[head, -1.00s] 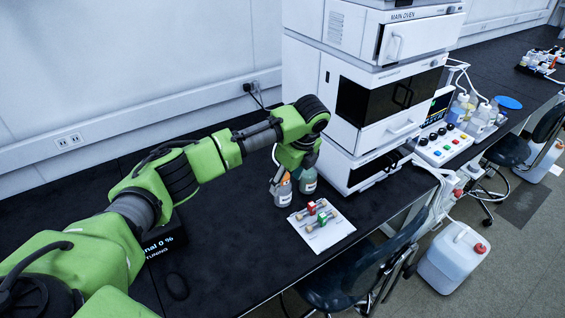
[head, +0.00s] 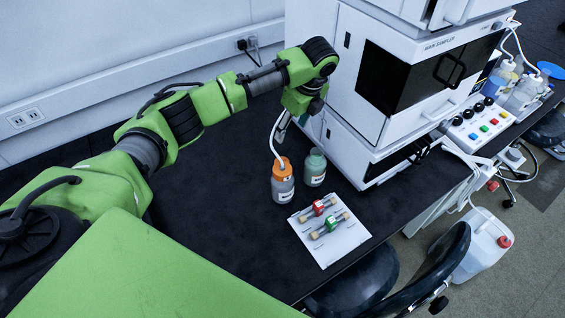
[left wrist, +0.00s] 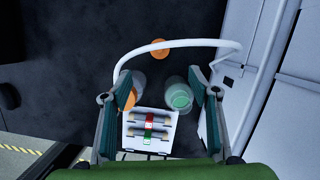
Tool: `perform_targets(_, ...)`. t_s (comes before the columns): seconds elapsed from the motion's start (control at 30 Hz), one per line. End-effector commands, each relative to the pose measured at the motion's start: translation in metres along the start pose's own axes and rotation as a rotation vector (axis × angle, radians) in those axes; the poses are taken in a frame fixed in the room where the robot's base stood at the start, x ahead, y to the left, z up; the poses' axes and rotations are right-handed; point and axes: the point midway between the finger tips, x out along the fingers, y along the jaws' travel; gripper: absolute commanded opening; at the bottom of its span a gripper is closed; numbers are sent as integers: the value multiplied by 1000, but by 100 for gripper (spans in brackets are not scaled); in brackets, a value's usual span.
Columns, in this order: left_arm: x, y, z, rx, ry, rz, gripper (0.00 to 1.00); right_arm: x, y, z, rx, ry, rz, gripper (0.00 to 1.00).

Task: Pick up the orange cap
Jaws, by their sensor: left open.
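My left gripper (head: 283,122) points down over the black bench, behind and above two bottles. In the left wrist view its fingers (left wrist: 160,88) are spread, with nothing held between them. A round orange cap (left wrist: 160,47) lies apart on the dark bench, beyond the fingertips; I cannot make it out in the head view. The orange-topped bottle (head: 283,182) stands upright with a white tube at its top; in the wrist view its orange top (left wrist: 124,98) is partly hidden by the left finger. The green-capped bottle (head: 314,168) stands beside it, near the right finger. My right gripper is out of view.
A white sheet or tray (head: 325,252) holds red- and green-marked vials near the bench edge. The white instrument stack (head: 352,145) stands close on the right. Bench left of the bottles is clear.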

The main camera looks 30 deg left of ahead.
Motion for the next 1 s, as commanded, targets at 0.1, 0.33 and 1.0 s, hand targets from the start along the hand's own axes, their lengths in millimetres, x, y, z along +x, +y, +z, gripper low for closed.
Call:
perform_targets(0.1, 21, 0, -6, 0, 0, 0, 55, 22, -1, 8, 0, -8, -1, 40)
perform_targets(0.33, 43, 0, -12, 0, 0, 0, 55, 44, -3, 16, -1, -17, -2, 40)
perform_targets(1.0, 129, 0, -12, 1, 0, 0, 55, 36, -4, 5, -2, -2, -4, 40)
